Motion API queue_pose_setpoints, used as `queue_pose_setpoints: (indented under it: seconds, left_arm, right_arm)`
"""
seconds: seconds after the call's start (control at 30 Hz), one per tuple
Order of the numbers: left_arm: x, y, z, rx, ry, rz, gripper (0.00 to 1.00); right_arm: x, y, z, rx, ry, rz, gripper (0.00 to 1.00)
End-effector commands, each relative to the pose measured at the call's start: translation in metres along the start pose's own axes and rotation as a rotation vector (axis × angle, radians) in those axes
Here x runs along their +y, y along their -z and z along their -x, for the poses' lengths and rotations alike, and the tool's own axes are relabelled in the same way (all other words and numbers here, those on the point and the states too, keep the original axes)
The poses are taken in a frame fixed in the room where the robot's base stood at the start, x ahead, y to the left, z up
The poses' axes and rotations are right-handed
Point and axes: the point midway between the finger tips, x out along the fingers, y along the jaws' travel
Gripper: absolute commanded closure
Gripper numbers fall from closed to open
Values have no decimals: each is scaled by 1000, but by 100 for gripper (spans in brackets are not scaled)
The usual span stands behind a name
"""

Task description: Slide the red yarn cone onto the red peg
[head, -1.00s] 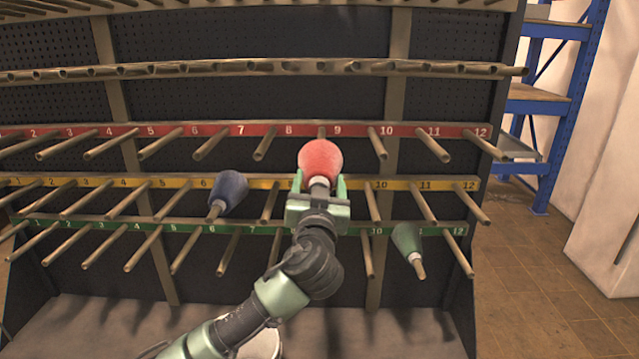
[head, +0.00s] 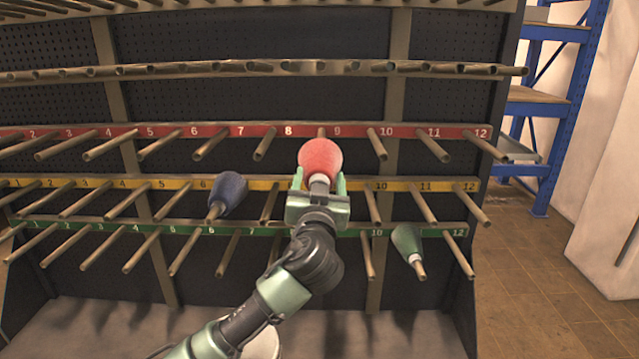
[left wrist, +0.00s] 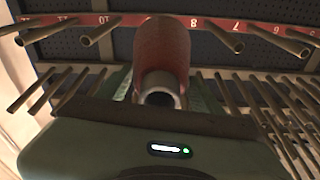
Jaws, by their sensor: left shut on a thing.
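The red yarn cone (head: 320,158) is in my left gripper (head: 319,181), whose fingers are shut on its lower part. The cone stands in front of the red rail (head: 210,131), between the printed 8 and 9. A red-row peg (head: 321,132) shows just above the cone; the rest of it is hidden, so I cannot tell whether the cone is around it. In the left wrist view the red cone (left wrist: 162,55) shows its open grey tube end (left wrist: 160,92) toward the camera, with the red rail (left wrist: 215,24) behind. My right gripper is not in view.
A blue cone (head: 230,190) sits on a peg at the left of my gripper, and a green cone (head: 407,240) on a peg at the right. Bare pegs stick out on both sides along the red, yellow (head: 265,184) and green rails. Blue shelving (head: 545,110) stands at right.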

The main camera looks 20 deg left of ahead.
Motion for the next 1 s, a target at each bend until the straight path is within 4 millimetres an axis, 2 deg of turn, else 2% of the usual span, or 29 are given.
queue_pose_setpoints:
  seconds: [1.0]
  left_arm:
    - [0, -4, -38, 5, -1, 2, 100]
  right_arm:
    - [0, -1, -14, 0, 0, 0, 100]
